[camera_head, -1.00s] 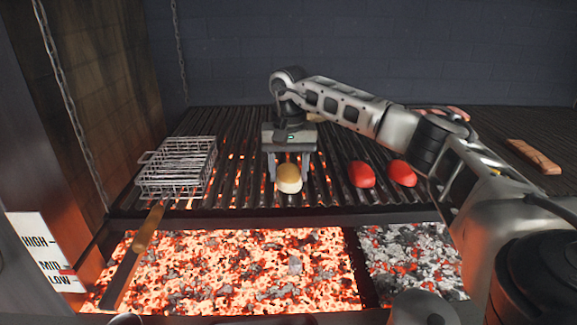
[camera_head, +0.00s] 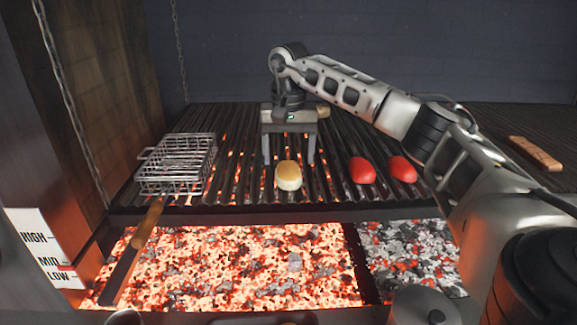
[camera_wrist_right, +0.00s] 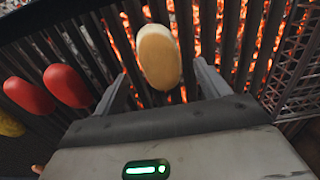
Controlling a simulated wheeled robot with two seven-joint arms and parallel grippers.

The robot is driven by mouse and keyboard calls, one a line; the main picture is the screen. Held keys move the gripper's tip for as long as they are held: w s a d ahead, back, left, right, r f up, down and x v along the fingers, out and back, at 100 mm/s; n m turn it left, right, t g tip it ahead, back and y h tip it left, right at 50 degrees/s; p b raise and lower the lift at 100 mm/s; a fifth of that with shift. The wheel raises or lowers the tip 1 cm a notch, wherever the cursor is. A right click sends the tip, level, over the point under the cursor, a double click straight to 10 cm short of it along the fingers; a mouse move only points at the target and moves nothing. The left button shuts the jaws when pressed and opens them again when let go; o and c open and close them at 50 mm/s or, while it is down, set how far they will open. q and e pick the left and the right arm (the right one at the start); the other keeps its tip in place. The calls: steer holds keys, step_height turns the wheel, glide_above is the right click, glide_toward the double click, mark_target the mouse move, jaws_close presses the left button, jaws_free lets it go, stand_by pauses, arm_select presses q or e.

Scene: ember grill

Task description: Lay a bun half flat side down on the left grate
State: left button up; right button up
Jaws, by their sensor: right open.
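A bun half (camera_head: 288,175), pale with a golden tint, lies on the bars of the left grate (camera_head: 235,185), near its front. In the right wrist view the bun half (camera_wrist_right: 158,55) is a pale oval lying along the bars, beyond the fingertips. I cannot tell for sure which side is down. My right gripper (camera_head: 289,158) is open and empty, above and behind the bun half, with a finger out to each side. Both fingers (camera_wrist_right: 160,74) are apart from the bun in the wrist view. My left gripper is not in view.
A wire basket (camera_head: 178,165) with a wooden handle (camera_head: 147,225) sits on the grate's left. Two red pieces (camera_head: 362,170) (camera_head: 402,168) lie right of the bun. A wooden block (camera_head: 535,154) is far right. Glowing coals (camera_head: 230,270) burn below. Bare bars lie between basket and bun.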

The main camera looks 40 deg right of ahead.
mark_target(289, 168)
step_height(289, 168, up, 9)
steer(key=shift+f, duration=0.15)
stand_by(0.6)
